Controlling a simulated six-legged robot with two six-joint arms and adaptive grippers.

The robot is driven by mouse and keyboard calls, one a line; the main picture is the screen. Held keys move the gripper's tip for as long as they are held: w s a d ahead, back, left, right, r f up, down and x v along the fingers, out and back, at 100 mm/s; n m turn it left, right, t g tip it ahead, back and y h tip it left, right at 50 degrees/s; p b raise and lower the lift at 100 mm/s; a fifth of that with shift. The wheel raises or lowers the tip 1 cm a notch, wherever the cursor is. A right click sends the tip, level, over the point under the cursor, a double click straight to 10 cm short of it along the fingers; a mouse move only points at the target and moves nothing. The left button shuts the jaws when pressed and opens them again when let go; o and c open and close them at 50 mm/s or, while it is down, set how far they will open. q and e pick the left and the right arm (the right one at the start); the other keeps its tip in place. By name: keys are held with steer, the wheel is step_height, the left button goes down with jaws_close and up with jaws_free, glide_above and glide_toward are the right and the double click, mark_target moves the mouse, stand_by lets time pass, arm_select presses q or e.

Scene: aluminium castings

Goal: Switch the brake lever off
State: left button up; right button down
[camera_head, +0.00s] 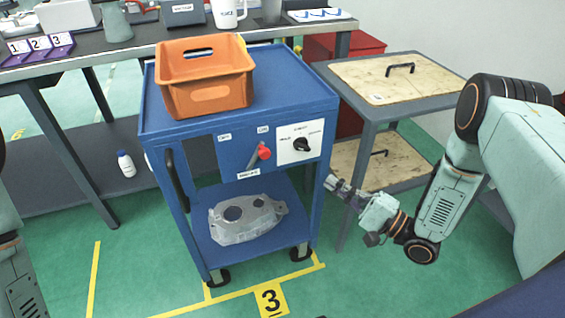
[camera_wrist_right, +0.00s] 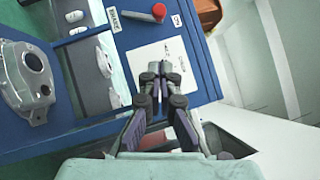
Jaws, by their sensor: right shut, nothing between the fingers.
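The brake lever (camera_head: 258,158) is on the front of the blue cart, a short grey shaft with a red knob, tilted up to the right towards the right one of two small labels, too small to read surely. A "BRAKE" label lies below it. In the right wrist view the lever's red knob (camera_wrist_right: 158,12) is at the top. My right gripper (camera_head: 333,184) is shut and empty, right of the cart front, below and apart from the lever. In its wrist view the fingers (camera_wrist_right: 156,70) overlap the white dial panel. My left gripper is out of view.
The blue cart (camera_head: 160,120) carries an orange bin (camera_head: 210,98) on top and a grey casting (camera_head: 235,232) on its lower shelf. A white panel with a black dial (camera_head: 301,144) is right of the lever. A wood-topped table (camera_head: 365,105) stands close on the right.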

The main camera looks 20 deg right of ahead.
steer(key=shift+w, duration=0.1)
steer(key=s+a+b+x, duration=0.1)
steer(key=a+b+x, duration=0.1)
steer(key=x, duration=1)
steer(key=shift+a+r+b, duration=0.25)
steer(key=shift+r+b, duration=0.1)
steer(key=shift+b, duration=0.5)
steer(key=shift+a+r+p, duration=0.15)
steer(key=shift+r+p, duration=0.1)
steer(key=shift+p, duration=0.4)
steer(key=shift+r+n, duration=0.1)
steer(key=shift+n, duration=0.3)
